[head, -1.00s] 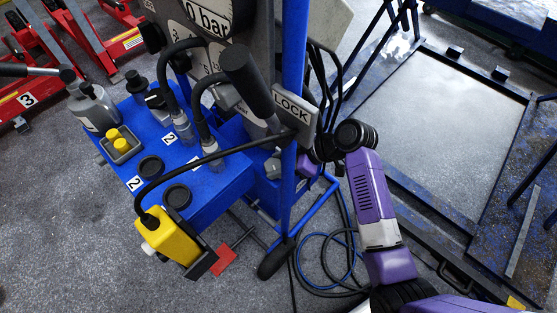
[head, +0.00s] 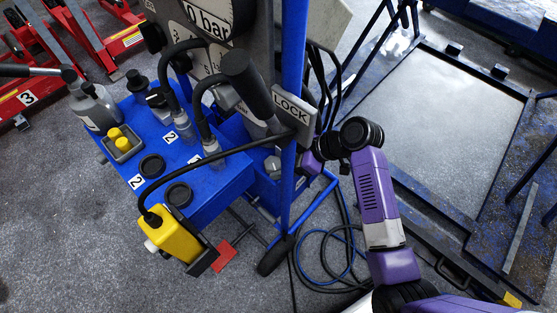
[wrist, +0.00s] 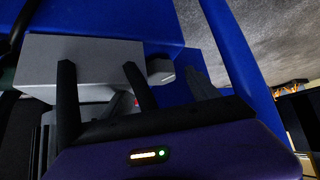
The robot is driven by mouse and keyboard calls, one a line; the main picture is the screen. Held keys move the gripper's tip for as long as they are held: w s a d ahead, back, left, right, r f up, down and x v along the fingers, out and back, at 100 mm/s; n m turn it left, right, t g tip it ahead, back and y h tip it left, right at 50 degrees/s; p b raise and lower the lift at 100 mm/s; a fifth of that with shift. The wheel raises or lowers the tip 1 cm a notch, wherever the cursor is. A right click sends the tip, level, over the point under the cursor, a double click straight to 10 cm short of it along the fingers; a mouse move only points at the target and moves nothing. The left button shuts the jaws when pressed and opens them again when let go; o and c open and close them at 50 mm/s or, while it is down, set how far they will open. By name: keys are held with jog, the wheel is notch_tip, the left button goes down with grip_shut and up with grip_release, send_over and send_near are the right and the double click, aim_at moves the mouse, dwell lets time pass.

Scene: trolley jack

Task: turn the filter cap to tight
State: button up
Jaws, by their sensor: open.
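A small grey round cap (head: 272,166), which looks like the filter cap, sits low on the blue trolley, left of the blue post. In the wrist view a grey rounded piece (wrist: 160,70) stands just right of my right-hand finger; I cannot tell for sure that it is the same cap. My gripper (wrist: 98,68) is open, with its two dark fingers apart over a grey block (wrist: 75,75). Nothing is seen held between them. In the head view the fingers are hidden behind the blue post; only my purple wrist shows.
The blue upright post (head: 293,110) stands between the head camera and my gripper. A LOCK plate (head: 293,112) and black hoses hang close by. A yellow box (head: 175,235) hangs at the trolley's front. Loose hoses (head: 325,260) lie on the floor under my arm.

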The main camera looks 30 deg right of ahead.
jog(key=p+v, duration=0.1)
jog(key=v, duration=0.5)
jog(key=shift+p, duration=0.3)
jog(key=shift+s, duration=0.1)
